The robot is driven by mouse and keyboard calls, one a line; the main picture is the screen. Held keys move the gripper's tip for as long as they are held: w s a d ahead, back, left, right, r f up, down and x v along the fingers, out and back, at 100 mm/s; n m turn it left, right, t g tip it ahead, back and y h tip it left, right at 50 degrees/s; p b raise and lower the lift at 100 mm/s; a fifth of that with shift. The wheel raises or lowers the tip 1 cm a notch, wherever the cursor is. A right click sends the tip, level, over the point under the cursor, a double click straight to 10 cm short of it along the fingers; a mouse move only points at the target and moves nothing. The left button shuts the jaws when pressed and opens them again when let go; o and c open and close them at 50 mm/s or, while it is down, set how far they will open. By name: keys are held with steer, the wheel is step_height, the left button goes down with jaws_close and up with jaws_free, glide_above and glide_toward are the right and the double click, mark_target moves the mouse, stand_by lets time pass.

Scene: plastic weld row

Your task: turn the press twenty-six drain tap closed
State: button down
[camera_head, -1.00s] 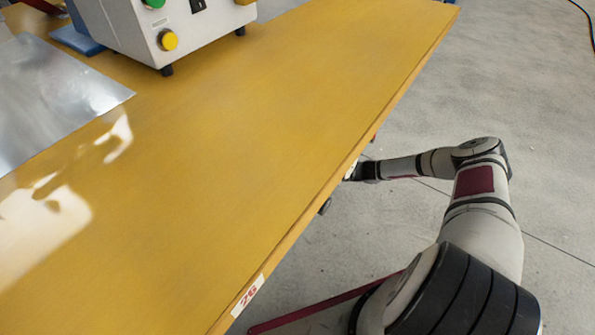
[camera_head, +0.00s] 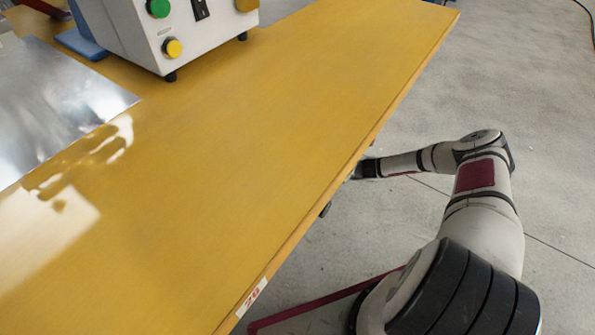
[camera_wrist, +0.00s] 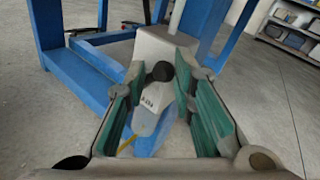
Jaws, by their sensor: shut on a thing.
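In the wrist view my gripper (camera_wrist: 160,78) has its two green-padded fingers on either side of the drain tap (camera_wrist: 161,71), whose dark round knob shows between the fingertips. The fingers are shut on it. Below the knob is a pale body with a small printed label (camera_wrist: 148,101), too small to read. I cannot tell the tap's exact angle. In the head view my arm reaches under the table's right edge, and the tap and fingertips are hidden there.
The yellow table (camera_head: 250,150) carries a number 26 label (camera_head: 251,297) on its edge. A pale machine (camera_head: 185,40) with coloured buttons and a metal sheet (camera_head: 55,95) are on top. Blue frame legs (camera_wrist: 75,80) stand close past the gripper. The floor at right is clear.

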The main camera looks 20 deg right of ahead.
steer(key=c, duration=1.5)
jaws_free()
steer(key=shift+w+d+r, duration=0.1)
steer(key=shift+w+d, duration=0.15)
steer(key=shift+w, duration=0.15)
steer(key=shift+o, duration=0.2)
steer(key=shift+s+a, duration=0.1)
steer(key=v, duration=1.2)
steer(key=shift+s, duration=0.15)
